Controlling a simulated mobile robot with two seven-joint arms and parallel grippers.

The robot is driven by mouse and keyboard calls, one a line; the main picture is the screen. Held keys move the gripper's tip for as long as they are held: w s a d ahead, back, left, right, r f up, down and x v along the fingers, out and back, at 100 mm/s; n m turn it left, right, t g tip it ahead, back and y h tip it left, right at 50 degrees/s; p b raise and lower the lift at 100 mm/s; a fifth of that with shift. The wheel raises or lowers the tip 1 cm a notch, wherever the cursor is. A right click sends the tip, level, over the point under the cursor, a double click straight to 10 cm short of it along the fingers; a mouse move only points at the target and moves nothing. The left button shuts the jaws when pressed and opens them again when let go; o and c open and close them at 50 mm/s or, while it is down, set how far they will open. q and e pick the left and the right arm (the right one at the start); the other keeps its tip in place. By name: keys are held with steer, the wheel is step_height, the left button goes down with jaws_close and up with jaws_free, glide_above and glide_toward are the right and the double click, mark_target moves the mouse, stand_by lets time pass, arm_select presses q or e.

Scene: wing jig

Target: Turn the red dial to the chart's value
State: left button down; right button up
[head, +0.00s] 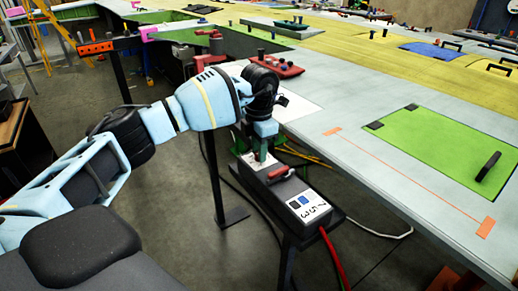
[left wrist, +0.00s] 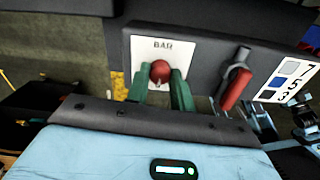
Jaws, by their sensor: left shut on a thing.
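The red dial (left wrist: 160,72) sits on a white plate marked BAR (left wrist: 148,48) on a dark box (left wrist: 200,42). My left gripper (left wrist: 163,84) has its two green fingers on either side of the dial and is shut on it. In the head view my left gripper (head: 262,154) points down at the box (head: 283,188), and the dial is hidden there. The chart (head: 309,206) is a white label on the box with colour squares and the figures 7, 5 and 3. It also shows at the right of the left wrist view (left wrist: 291,80). The dial's exact setting is not readable.
A red-handled lever (left wrist: 236,88) stands on the box just right of the dial. A red hose (head: 332,258) leaves the box. The long pale worktable (head: 375,165) with a green panel (head: 440,150) lies to the right. Dark floor is open below left.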

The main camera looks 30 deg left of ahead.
stand_by(0.5)
arm_select(q)
steer(key=c, duration=1.2)
jaws_free()
steer(key=shift+r, duration=0.1)
steer(key=shift+r, duration=3.85)
steer(key=shift+f, duration=0.1)
